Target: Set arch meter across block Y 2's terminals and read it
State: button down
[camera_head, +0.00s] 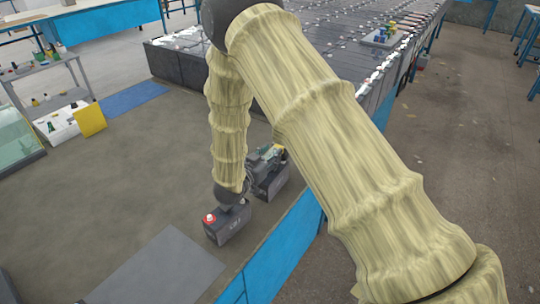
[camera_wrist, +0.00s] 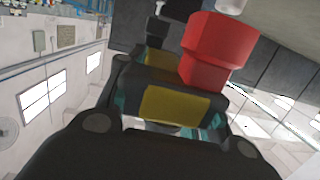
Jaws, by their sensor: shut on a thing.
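My gripper (camera_wrist: 168,88) is shut on a dark and yellow body, which I take to be the arch meter (camera_wrist: 176,104). A thick red leg (camera_wrist: 214,50) with a pale tip and a thinner dark leg (camera_wrist: 158,34) stand out from it. In the head view the gripper end is small, and a yellow-green part, likely the meter, shows at the far block. Two dark battery blocks stand below my arm: the near block (camera_head: 230,228) has a red terminal cap (camera_head: 209,217), and the far block (camera_head: 272,180) is partly hidden. I cannot read their labels or any meter reading.
A blue beam (camera_head: 262,265) runs close beside the blocks. A long battery bench (camera_head: 180,62) stands behind my arm. A grey shelf cart (camera_head: 58,98), a white bin and a yellow panel (camera_head: 90,119) are at the left. The floor at left centre is clear.

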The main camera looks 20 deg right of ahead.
aim_at(270, 155)
jog(key=shift+f+b, duration=0.5)
jog(key=shift+f, duration=0.4)
jog(key=c, duration=0.9)
grip_release()
jog(key=shift+r, duration=4.95)
